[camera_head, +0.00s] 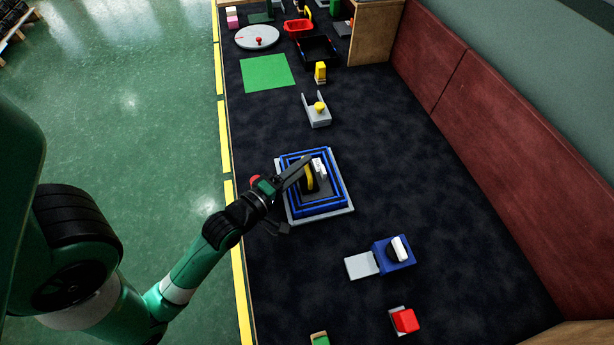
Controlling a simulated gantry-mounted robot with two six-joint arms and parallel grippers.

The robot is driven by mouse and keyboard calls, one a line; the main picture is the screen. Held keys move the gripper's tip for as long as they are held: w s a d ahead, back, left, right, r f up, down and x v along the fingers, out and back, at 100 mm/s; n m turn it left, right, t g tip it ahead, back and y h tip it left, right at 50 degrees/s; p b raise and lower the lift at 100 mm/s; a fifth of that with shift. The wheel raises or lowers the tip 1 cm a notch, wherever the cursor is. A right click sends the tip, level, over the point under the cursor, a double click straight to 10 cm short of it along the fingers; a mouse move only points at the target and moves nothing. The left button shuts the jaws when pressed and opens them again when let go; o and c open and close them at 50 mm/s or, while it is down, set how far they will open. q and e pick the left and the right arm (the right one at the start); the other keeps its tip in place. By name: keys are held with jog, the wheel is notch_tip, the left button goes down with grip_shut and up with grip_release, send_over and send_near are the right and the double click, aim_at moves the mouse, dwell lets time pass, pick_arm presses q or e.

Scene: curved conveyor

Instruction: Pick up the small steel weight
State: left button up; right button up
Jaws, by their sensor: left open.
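My left gripper (292,196) comes in from the left, with its dark fingers spread apart over the left side of a stepped block with blue rims (322,210) on a grey base. Inside the blue rims are a yellow curved piece (308,180) and a small white or light grey piece (319,168). I cannot tell whether the light piece is the small steel weight; no other thing is clearly recognizable as it. The gripper and its finger partly cover the block's left side. My right gripper is not in view.
A blue box with a white-topped knob (398,250) and a red block (404,320) stand nearer. Farther away are a grey holder with a yellow knob (318,115), a green mat (268,73) and a black tray (318,50). A red padded wall (500,130) borders the right. Dark surface lies free between.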

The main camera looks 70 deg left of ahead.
aim_at(313, 169)
pick_arm(q)
jog(key=shift+w+f, duration=0.15)
jog(key=shift+w, duration=0.05)
jog(key=b+x, duration=0.2)
jog(key=x, duration=0.2)
jog(key=shift+w, duration=0.1)
jog(key=shift+w+a, duration=0.15)
jog(key=shift+w, duration=0.1)
jog(key=shift+c, duration=0.6)
grip_shut()
